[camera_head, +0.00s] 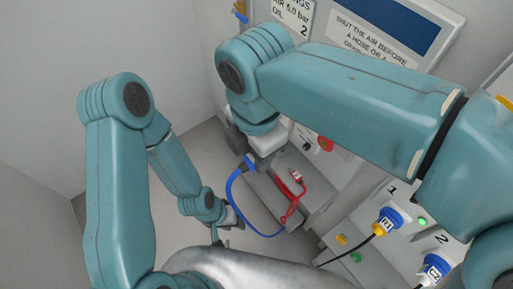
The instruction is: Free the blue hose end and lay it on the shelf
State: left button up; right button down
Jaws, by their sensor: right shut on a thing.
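The blue hose (231,196) curves down from its blue end (248,162), which is at my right gripper (244,159). The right gripper is shut on this hose end, and the gripper body hides part of it. The hose end is over or at the back left of the grey shelf (262,192); I cannot tell whether it touches. The hose's lower part loops past the shelf's front edge. My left gripper (222,230) is low, left of the hose loop and apart from the hose end; its fingers are too small to judge.
A red hose (291,202) with its end fitting (296,176) lies on the shelf's right part. A silver rounded surface (250,268) fills the bottom.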

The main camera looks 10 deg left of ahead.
jog(key=shift+w+a+f, duration=0.1)
jog(key=shift+w+a, duration=0.2)
jog(key=shift+a, duration=0.1)
jog(key=c, duration=1.6)
grip_release()
jog(key=shift+d, duration=0.15)
jog(key=shift+s+d, duration=0.2)
jog(key=shift+d, duration=0.05)
grip_shut()
jog(key=shift+a, duration=0.45)
jog(key=shift+s, duration=0.35)
jog(key=shift+a, duration=0.3)
jog(key=shift+s, duration=0.4)
jog(key=shift+s+a, duration=0.1)
jog(key=shift+a, duration=0.3)
jog(key=shift+s, duration=0.1)
